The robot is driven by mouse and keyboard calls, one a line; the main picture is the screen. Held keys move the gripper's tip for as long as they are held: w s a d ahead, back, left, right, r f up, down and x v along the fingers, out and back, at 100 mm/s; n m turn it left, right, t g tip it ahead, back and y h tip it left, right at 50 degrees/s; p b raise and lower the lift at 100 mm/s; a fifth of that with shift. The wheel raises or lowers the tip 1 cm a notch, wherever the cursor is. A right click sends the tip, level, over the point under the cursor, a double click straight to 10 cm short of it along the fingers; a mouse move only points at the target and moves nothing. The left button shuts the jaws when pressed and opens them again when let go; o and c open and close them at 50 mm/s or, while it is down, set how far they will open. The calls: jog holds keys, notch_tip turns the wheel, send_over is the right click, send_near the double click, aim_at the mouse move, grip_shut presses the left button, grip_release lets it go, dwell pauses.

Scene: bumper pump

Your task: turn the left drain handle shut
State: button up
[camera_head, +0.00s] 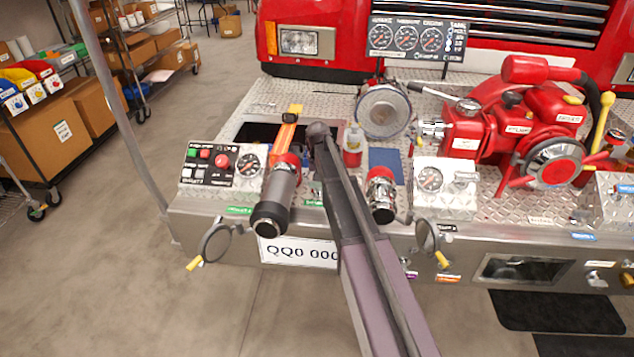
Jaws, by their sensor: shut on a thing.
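My arm crosses the middle of the view from the bottom edge up to a dark joint by the left outlet. My gripper cannot be made out; it seems hidden behind the arm. The left outlet (275,203) is a grey and red pipe with an orange lever (287,130) above it. A dark ring with a yellow-tipped tail (215,243) hangs on the bumper front at left; I cannot tell whether this belongs to the left drain. No drain handle can be picked out for certain, and the bumper front behind my arm is hidden.
A control panel (212,165) stands left of the outlet. A second chrome outlet (380,197), a gauge box (444,188) and a red pump (520,130) stand to the right. A slanting metal post (122,120) rises at the left. The floor in front is clear at left.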

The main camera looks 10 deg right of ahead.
jog(key=shift+m, duration=0.8)
jog(key=o, duration=0.8)
jog(key=s+r+n+p, duration=0.1)
jog(key=s+r+p, duration=0.2)
jog(key=s, duration=0.6)
jog(key=s+r+n+p, duration=0.1)
jog(key=s+r+p, duration=0.2)
jog(key=s, duration=0.7)
jog(key=s+r+n+p, duration=0.1)
jog(key=s+r+p, duration=0.2)
jog(key=s, duration=0.7)
jog(key=shift+s+a+r+n+p, duration=0.15)
jog(key=shift+r+n+p, duration=0.15)
jog(key=shift+r+p, duration=0.1)
